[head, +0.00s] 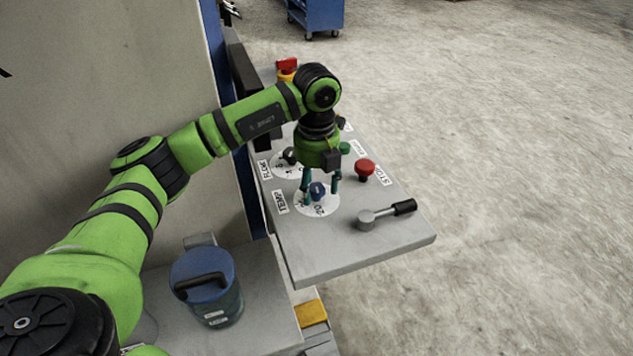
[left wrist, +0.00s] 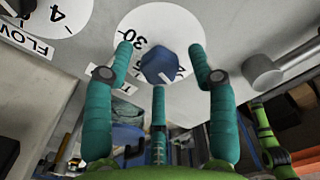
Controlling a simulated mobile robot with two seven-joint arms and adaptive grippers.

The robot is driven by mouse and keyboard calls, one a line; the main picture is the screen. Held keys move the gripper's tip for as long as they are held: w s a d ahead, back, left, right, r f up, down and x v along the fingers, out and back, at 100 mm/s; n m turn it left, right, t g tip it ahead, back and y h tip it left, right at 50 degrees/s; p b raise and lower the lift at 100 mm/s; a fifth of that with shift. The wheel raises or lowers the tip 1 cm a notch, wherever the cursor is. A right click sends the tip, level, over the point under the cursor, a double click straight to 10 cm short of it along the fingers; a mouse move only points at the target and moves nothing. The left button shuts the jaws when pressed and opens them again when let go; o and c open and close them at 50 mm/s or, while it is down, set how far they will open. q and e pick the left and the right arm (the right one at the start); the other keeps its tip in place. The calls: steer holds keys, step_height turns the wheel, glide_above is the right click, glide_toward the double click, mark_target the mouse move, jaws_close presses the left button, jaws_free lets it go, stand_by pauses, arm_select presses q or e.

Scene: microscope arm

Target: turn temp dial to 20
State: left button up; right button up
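The temp dial is a blue knob (head: 317,190) on a round white scale (head: 326,206) beside the "TEMP" label (head: 280,202). A "20" shows on the scale in the head view. In the left wrist view the blue knob (left wrist: 163,65) has a white pointer line, and "30" shows on its scale (left wrist: 150,20). My left gripper (head: 321,182) points down over the dial. Its teal fingers (left wrist: 160,62) are spread around the knob, with gaps visible on both sides. My right gripper is in neither view.
The grey panel (head: 310,262) also holds the black flow dial (head: 290,155), a red stop button (head: 365,168), a green button (head: 345,148) and a black-handled lever (head: 385,213). A blue-lidded container (head: 205,285) stands lower left.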

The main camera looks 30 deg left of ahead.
mark_target(316, 187)
arm_select(q)
steer(key=shift+r, duration=0.1)
step_height(316, 187, up, 12)
stand_by(0.6)
stand_by(0.4)
